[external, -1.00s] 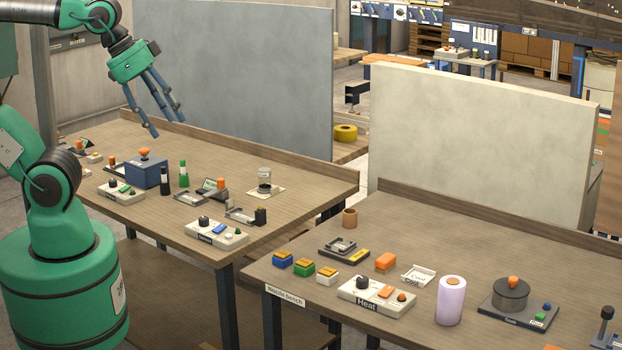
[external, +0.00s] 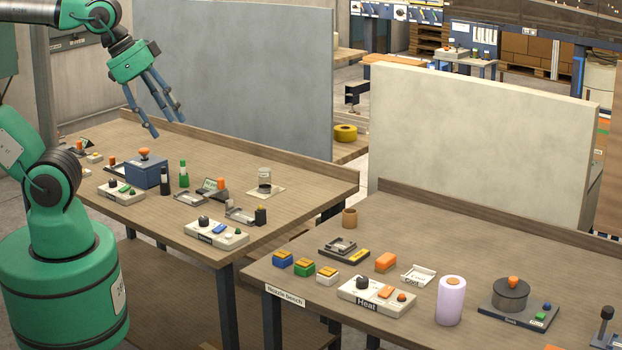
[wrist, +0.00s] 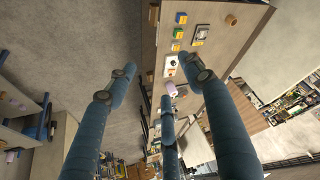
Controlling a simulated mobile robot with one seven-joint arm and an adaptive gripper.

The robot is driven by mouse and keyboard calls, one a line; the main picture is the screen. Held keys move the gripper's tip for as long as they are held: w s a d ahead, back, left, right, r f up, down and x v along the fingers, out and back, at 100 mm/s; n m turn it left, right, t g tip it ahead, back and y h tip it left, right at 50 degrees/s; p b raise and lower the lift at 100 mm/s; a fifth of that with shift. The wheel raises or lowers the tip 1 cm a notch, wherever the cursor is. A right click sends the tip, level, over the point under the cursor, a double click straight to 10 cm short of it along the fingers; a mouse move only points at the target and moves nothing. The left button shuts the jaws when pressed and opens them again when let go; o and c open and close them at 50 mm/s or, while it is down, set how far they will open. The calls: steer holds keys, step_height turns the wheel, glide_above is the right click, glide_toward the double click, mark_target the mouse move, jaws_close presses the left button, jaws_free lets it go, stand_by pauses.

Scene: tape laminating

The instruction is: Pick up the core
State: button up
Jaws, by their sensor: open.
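A short brown open-topped cylinder (external: 349,218), which looks like the core, stands upright at the back left of the right-hand bench (external: 465,234). It also shows in the wrist view (wrist: 231,20), near the top. A lavender roll (external: 451,302) with a brown centre stands near that bench's front edge, and also shows in the wrist view (wrist: 171,91). My gripper (external: 166,122) has blue-grey fingers, open and empty, raised above the back of the left-hand bench (external: 225,160). It is well to the left of the brown cylinder and higher, touching nothing.
The left-hand bench holds a blue box (external: 147,172) and bottles. Upright panels (external: 480,140) stand behind both benches. A gap separates the benches.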

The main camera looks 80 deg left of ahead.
steer(key=shift+o, duration=0.6)
steer(key=w+a+f+g, duration=0.1)
steer(key=w+a, duration=0.3)
steer(key=w, duration=0.6)
steer(key=w+a+f+b, duration=0.1)
steer(key=w+a, duration=0.3)
steer(key=w, duration=0.6)
steer(key=w+a+f+g, duration=0.15)
steer(key=w+a, duration=0.25)
steer(key=w, duration=0.6)
steer(key=w+a+f, duration=0.8)
steer(key=a+f, duration=0.2)
steer(key=f, duration=0.2)
steer(key=w+a+f+m+g+b, duration=0.1)
steer(key=w+a+f, duration=0.8)
steer(key=f, duration=0.3)
steer(key=shift+w+a+f, duration=0.15)
steer(key=shift+w+a, duration=0.1)
steer(key=shift+a, duration=0.15)
